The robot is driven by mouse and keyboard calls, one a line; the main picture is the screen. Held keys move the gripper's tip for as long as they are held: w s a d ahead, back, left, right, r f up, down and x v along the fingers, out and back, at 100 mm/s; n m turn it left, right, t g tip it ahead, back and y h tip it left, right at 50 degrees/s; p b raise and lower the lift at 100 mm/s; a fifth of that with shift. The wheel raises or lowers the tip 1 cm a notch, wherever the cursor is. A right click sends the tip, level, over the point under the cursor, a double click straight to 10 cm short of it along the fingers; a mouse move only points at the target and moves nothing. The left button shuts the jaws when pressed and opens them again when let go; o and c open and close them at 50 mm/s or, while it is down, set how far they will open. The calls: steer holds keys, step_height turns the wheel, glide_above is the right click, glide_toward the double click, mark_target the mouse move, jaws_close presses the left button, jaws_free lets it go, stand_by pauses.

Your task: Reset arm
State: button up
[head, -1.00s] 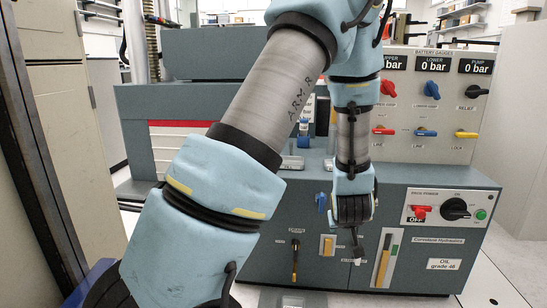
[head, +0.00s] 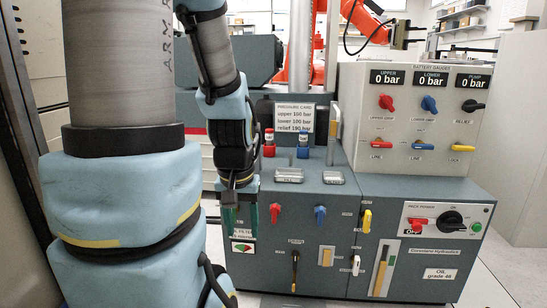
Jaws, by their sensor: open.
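My light blue and grey arm (head: 122,200) fills the left side of the head view and reaches up, then down again. My gripper (head: 241,222) hangs pointing down in front of the machine's front face, left of a red valve handle (head: 275,212). Its two greenish fingers are apart with nothing seen between them. I cannot tell whether they touch the panel behind.
A teal hydraulic cabinet (head: 330,265) stands ahead, with a blue valve (head: 320,215) and a black-handled lever (head: 295,270). A gauge box (head: 425,115) reading 0 bar sits on it. A pressure card (head: 294,118) stands behind. An orange arm (head: 365,20) is at the back. Floor shows at right.

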step_height(320, 180, up, 28)
steer(key=p, duration=2.6)
steer(key=shift+f, duration=0.15)
steer(key=shift+f, duration=0.1)
